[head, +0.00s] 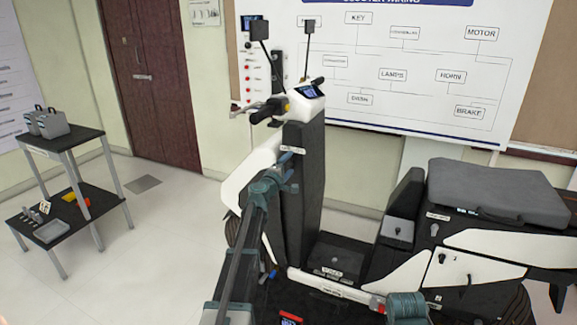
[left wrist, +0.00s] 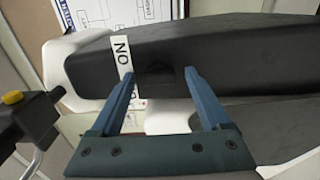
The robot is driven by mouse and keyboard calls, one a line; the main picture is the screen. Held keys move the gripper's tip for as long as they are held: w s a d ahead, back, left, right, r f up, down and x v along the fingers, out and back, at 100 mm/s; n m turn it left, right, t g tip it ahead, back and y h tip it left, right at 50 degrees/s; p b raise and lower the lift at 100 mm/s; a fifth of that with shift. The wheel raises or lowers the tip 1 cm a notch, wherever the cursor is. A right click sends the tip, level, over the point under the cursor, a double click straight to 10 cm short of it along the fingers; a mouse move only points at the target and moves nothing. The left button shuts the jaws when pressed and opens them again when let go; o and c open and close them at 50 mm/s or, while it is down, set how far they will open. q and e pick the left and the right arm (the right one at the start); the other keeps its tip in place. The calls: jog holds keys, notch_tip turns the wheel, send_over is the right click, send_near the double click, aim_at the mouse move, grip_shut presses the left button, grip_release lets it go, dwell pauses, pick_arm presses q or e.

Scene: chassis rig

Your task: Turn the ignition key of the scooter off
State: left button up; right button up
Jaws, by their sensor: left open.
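The scooter (head: 304,205) stands ahead, with its tall dark front column in the middle of the head view. My left gripper (head: 290,176) is open in front of this column, just below a small white label (head: 292,150). In the left wrist view, a small dark raised piece (left wrist: 159,76), which looks like the ignition key or its switch, sits on the dark panel between the two blue fingers. I cannot tell whether the fingers touch the piece. My right gripper (head: 405,306) shows partly at the bottom; its fingers are not clear.
The handlebar (head: 270,108) and dash display (head: 310,90) are above the column. The scooter's seat (head: 490,190) is at the right. A wiring board (head: 400,60) is on the wall behind. A two-shelf table (head: 75,140) stands at the left, with open floor between.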

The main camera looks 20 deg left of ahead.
pick_arm(q)
jog(key=shift+s, duration=0.1)
jog(key=s, duration=1.3)
jog(key=shift+s, duration=0.35)
jog(key=d+f+m+g+h+p, duration=0.25)
jog(key=d+m+h, duration=0.3)
jog(key=d, duration=0.95)
jog(key=s+d+f+m+g+h+p, duration=0.1)
jog(key=s+d+f+m+g, duration=0.25)
jog(key=d, duration=0.25)
jog(key=s+d+f+m+g, duration=0.2)
jog(key=s+d+m+g, duration=0.1)
jog(key=s+d, duration=0.3)
jog(key=s+d+f+m+g+h+p, duration=0.1)
jog(key=s+d+f+m+g, duration=0.2)
jog(key=d, duration=0.4)
jog(key=s+f+m+g+y+p, duration=0.1)
jog(key=s+f+m+g+y, duration=0.1)
jog(key=s, duration=0.7)
jog(key=s+d+f+m+g+y+p, duration=0.1)
jog(key=s+f+m+g+y, duration=0.1)
jog(key=s+m+g+y, duration=0.2)
jog(key=s+m+y, duration=0.1)
jog(key=s+y, duration=0.2)
jog(key=s, duration=0.3)
jog(key=shift+s, duration=0.15)
